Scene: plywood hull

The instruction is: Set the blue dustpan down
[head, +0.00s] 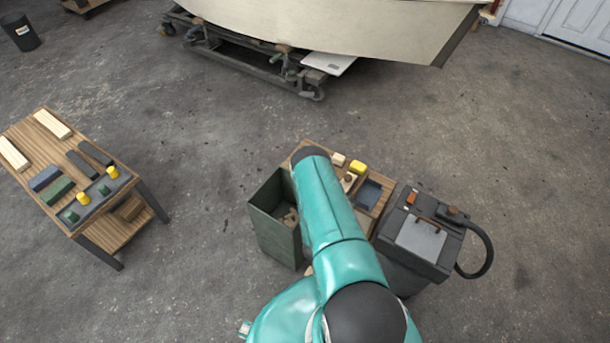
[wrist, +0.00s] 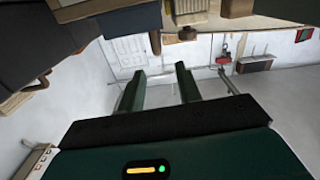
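A dark blue-grey, shallow pan-like thing (head: 369,193), which looks like the blue dustpan, lies on a small wooden bench (head: 322,149), to the right of my arm. My arm covers part of the bench. In the wrist view my gripper (wrist: 160,88) shows two dark green fingers standing apart, with nothing between them. It is open and empty. In the head view the gripper is hidden behind my arm. I cannot make out the dustpan in the wrist view.
A dark green open bin (head: 273,230) stands left of the bench. A black machine (head: 427,232) with a hose stands at right. A wooden table (head: 32,147) with several blocks is at far left. A boat hull (head: 340,25) is on a trolley behind. Floor between is clear.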

